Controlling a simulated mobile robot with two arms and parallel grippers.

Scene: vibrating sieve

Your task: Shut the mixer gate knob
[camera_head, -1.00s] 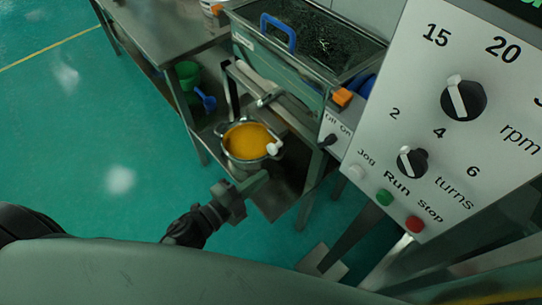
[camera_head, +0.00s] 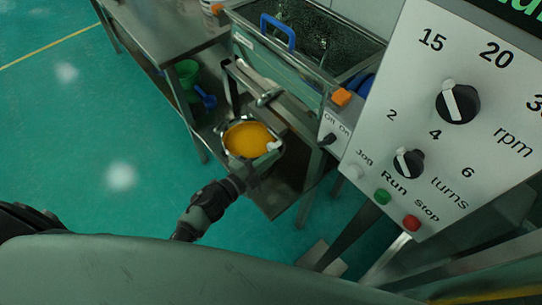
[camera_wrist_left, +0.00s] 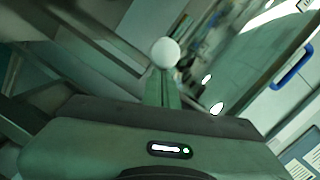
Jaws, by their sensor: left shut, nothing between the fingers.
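A small white round knob (camera_head: 273,146) shows at the right rim of a pot of orange-yellow material in the head view. In the left wrist view a white ball knob (camera_wrist_left: 165,52) appears right beyond my fingertips. My left gripper (camera_head: 252,174) is just below and left of the knob in the head view. In the wrist view its fingers (camera_wrist_left: 162,76) are shut together with nothing between them. I cannot tell whether the fingertips touch the knob. The knob's stem is hidden. My right gripper is not in view.
The metal pot (camera_head: 248,140) stands on a low shelf under the sieve trough (camera_head: 300,45) with its blue handle. A control panel (camera_head: 440,130) with dials and buttons fills the right. A steel table (camera_head: 165,25) is at the upper left. Green floor lies clear at left.

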